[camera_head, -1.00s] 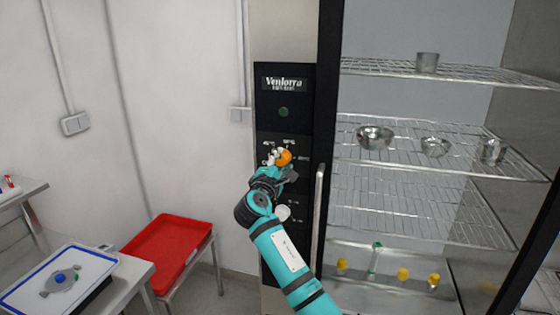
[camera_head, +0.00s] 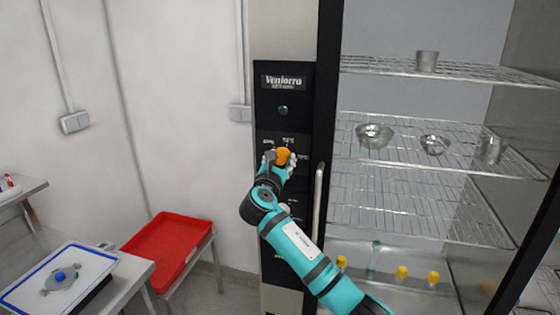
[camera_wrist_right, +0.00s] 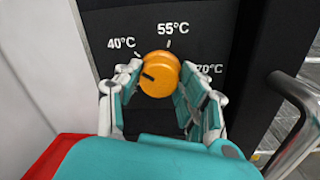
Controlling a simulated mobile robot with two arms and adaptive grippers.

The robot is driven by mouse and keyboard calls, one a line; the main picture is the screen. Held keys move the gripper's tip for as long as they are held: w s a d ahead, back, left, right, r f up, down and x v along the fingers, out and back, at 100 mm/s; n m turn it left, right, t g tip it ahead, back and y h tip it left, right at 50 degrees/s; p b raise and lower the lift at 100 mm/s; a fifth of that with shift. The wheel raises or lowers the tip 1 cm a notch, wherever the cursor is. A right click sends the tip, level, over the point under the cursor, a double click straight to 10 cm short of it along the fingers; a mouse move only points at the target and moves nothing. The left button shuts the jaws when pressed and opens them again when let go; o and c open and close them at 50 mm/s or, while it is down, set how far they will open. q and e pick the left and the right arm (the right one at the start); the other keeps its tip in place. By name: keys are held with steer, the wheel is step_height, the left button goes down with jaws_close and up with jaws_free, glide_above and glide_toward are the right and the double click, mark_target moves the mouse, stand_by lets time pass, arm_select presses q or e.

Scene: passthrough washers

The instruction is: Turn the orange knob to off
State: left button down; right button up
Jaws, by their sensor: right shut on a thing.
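The round orange knob (camera_head: 283,154) sits on the black control panel (camera_head: 284,83) of the cabinet, below a green indicator. My right gripper (camera_head: 280,159) is shut on the knob, one finger on each side, as the wrist view (camera_wrist_right: 156,92) also shows. My left gripper is out of view.
A vertical door handle (camera_head: 318,210) stands close right of my right arm. Wire shelves (camera_head: 400,188) behind the door hold metal bowls and cups, with yellow-capped bottles below. A red tray (camera_head: 160,254) and a blue-rimmed white tray (camera_head: 30,290) are at lower left.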

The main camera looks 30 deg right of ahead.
steer(key=n, duration=0.2)
steer(key=r+n, duration=0.1)
steer(key=n, duration=0.1)
steer(key=shift+d, duration=0.1)
steer(key=n, duration=0.3)
steer(key=shift+n, duration=0.3)
steer(key=n, duration=0.5)
steer(key=shift+n, duration=0.4)
steer(key=o, duration=0.9)
steer(key=shift+f+g+y, duration=0.1)
steer(key=shift+g+y, duration=0.2)
steer(key=shift+o, duration=1.4)
steer(key=shift+w+f, duration=0.15)
steer(key=shift+f, duration=0.1)
steer(key=v, duration=1.2)
